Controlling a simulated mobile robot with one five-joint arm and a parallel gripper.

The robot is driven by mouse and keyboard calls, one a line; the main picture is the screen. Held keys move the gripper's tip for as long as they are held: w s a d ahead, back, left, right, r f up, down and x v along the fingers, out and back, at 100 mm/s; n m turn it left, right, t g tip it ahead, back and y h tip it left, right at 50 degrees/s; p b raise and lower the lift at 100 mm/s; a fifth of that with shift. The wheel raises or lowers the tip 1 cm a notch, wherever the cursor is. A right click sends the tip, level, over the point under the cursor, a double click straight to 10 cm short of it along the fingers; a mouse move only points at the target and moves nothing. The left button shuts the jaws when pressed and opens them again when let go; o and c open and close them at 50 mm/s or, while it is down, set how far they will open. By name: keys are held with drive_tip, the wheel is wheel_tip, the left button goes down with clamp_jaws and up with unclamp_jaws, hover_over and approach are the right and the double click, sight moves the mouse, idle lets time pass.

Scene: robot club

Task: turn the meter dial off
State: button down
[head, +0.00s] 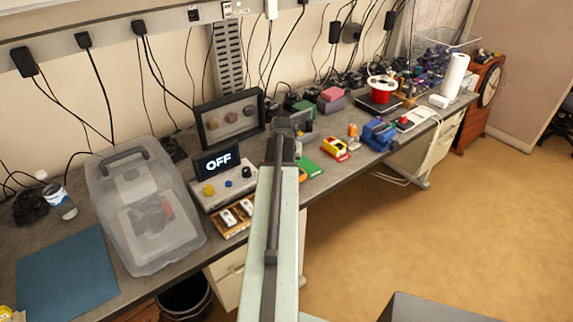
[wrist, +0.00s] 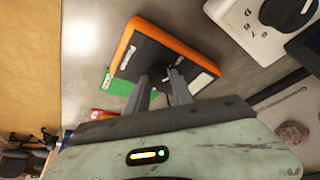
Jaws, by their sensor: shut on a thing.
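The meter (wrist: 165,52) is a black-faced device with an orange rim, lying on the grey bench in the wrist view. A pale patch (wrist: 203,82) shows at its lower right end. My gripper (wrist: 163,78) reaches onto its face, with its two fingers shut on the small dark dial (wrist: 160,73). The fingers cover most of the dial, so its pointer setting cannot be read. In the head view my arm hides most of the meter and the fingertips.
A panel with coloured knobs (head: 222,188) and a display reading OFF (head: 218,162) stands left of my arm. A clear plastic case (head: 120,190) is farther left. A green board (wrist: 117,87) lies beside the meter. Several small items line the bench to the right.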

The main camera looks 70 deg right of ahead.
drive_tip(key=shift+w+d, duration=0.1)
drive_tip(key=shift+w, duration=0.05)
idle(0.3)
drive_tip(key=c, duration=1.1)
unclamp_jaws()
drive_tip(key=shift+w, duration=0.1)
drive_tip(key=p+v, duration=0.7)
drive_tip(key=shift+r, duration=0.35)
drive_tip(key=shift+s, duration=0.2)
